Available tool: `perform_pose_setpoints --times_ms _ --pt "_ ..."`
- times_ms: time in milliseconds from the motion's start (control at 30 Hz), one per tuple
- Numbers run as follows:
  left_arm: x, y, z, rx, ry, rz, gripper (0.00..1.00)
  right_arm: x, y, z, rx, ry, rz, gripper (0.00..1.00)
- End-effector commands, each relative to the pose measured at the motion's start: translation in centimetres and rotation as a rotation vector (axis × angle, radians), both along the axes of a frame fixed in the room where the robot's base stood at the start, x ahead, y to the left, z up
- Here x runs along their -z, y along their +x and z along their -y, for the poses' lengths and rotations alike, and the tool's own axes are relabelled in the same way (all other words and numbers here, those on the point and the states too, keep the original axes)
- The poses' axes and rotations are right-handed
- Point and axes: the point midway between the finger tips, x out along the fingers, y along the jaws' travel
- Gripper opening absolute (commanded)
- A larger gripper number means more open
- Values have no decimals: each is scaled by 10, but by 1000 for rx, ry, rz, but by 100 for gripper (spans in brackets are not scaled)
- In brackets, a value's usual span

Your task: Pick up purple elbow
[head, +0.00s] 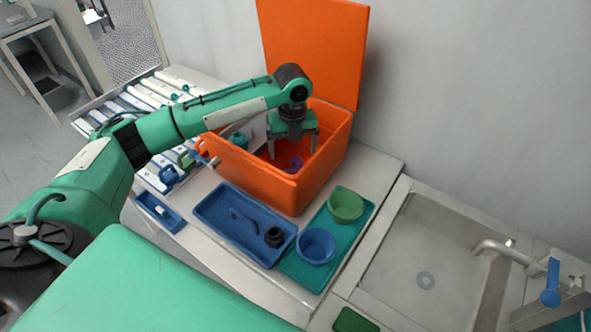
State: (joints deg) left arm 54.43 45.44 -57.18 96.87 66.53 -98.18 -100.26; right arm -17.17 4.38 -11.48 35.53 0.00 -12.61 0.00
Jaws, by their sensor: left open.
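The purple elbow (293,163) lies inside the orange box (318,174), low down and partly hidden by the gripper and the box's front wall. My left gripper (292,152) points down into the open box, just above or around the purple elbow. Its two fingers are spread apart and I see nothing held between them. I cannot tell whether a finger touches the elbow. My right gripper is not in view.
The box's orange lid (313,50) stands open at the back. In front are a blue tray (215,212) with a blue part and a black part, and a teal tray (300,270) with blue and green bowls. A sink (425,240) is at right, roller conveyor (120,107) at left.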

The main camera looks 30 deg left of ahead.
Motion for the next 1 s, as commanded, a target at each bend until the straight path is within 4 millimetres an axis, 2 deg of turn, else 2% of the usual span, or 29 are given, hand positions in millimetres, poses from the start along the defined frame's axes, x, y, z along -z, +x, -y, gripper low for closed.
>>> perform_pose_setpoints --times_ms 100,200,433,567,700,1000 --pt "21 0 0 0 0 -2 89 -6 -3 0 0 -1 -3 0" --pt "34 0 1 1 -1 -2 89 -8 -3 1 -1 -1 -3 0" --pt "50 0 0 1 0 -1 89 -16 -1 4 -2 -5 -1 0" --pt "69 1 0 1 0 -2 89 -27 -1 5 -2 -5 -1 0" --pt "88 1 0 1 0 -2 89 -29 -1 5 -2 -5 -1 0" --pt "94 2 0 2 -1 2 87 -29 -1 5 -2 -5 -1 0"
